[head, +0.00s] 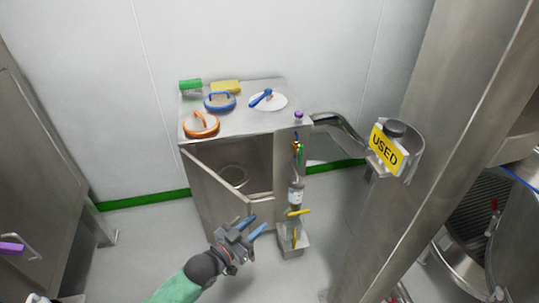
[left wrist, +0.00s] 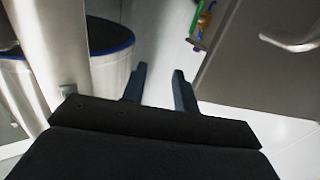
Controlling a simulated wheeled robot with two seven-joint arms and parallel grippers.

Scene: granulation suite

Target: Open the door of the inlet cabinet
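The inlet cabinet (head: 262,152) is a steel box against the back wall. Its door (head: 212,192) stands partly open, swung out from the left side, and the dark inside with a round port (head: 234,178) shows. My left gripper (head: 257,226) is open and empty, in front of the cabinet near the door's free edge; I cannot tell whether it touches. In the left wrist view its two blue fingers (left wrist: 158,85) are apart with nothing between them. A grey panel (left wrist: 250,75) with a bar handle (left wrist: 290,43) shows there at right. My right gripper is out of view.
Orange (head: 201,124) and blue-handled (head: 219,101) lids lie on the cabinet top. Fittings with a yellow lever (head: 299,212) run down its right side. A steel column (head: 390,200) with a "USED" sign (head: 388,149) stands at right. A blue-rimmed container (left wrist: 112,65) shows in the left wrist view.

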